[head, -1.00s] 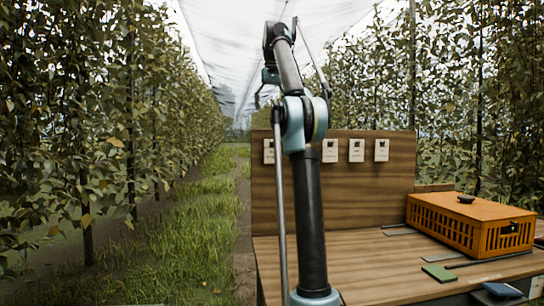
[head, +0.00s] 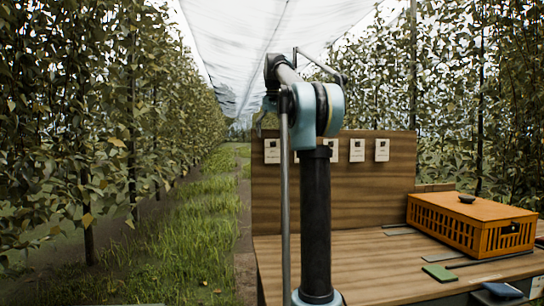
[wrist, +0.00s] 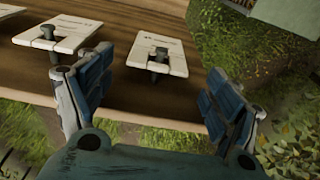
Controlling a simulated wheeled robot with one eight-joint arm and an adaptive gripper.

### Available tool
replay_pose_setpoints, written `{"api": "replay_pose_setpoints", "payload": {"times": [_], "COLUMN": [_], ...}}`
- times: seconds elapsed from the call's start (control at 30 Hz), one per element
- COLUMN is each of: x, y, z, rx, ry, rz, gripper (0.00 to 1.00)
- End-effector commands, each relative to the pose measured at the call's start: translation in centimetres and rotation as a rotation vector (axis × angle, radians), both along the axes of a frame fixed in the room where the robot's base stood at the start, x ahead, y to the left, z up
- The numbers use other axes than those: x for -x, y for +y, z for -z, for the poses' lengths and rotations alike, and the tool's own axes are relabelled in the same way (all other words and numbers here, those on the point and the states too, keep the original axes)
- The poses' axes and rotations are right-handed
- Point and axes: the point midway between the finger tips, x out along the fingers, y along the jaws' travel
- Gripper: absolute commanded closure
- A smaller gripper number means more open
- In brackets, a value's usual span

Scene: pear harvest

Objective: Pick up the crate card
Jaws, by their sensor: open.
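Several white cards hang in a row on the upright wooden board (head: 390,190). One card (head: 272,151) shows left of my arm and another (head: 357,150) to its right; my arm partly hides others. I cannot tell which is the crate card. In the wrist view, one card (wrist: 176,62) on a dark peg lies ahead between my fingers, and a second card (wrist: 72,27) is behind the left finger. My gripper (wrist: 157,78) is open and empty, apart from the cards as far as I can tell. In the head view it is largely hidden behind my arm.
An orange slatted crate (head: 450,225) with a dark item on its lid stands on the bench (head: 350,270) at right. A green block (head: 439,273) and a dark blue block (head: 502,290) lie before it. A grassy lane between leafy rows is open at left.

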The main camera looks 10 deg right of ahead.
Motion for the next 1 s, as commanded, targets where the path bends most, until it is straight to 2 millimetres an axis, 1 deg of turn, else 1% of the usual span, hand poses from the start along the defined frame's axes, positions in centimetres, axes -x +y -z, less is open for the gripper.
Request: {"api": "replay_pose_setpoints", "payload": {"times": [0.17, 0.27, 0.4, 0.53, 0.67, 0.87, 0.97, 1.0], "x": [-0.1, -0.1, -0.1, -0.3, -0.4, -0.4, -0.4, -0.4], "y": [0.0, -0.1, -0.3, -0.2, -0.2, -0.2, -0.1, -0.1], "z": [0.7, 1.8, 3.7, 5.0, 5.5, 5.5, 5.5, 5.5], "rx": [0.000, 0.000, 0.000, 0.000, 0.000, 0.000, 0.000, 0.000], "ry": [0.000, 0.000, 0.000, 0.000, 0.000, 0.000, 0.000, 0.000], "rz": [0.000, 0.000, 0.000, 0.000, -0.001, -0.001, -0.002, -0.002], "gripper": [0.17, 0.17, 0.17, 0.17, 0.17, 0.17, 0.37, 0.46]}}
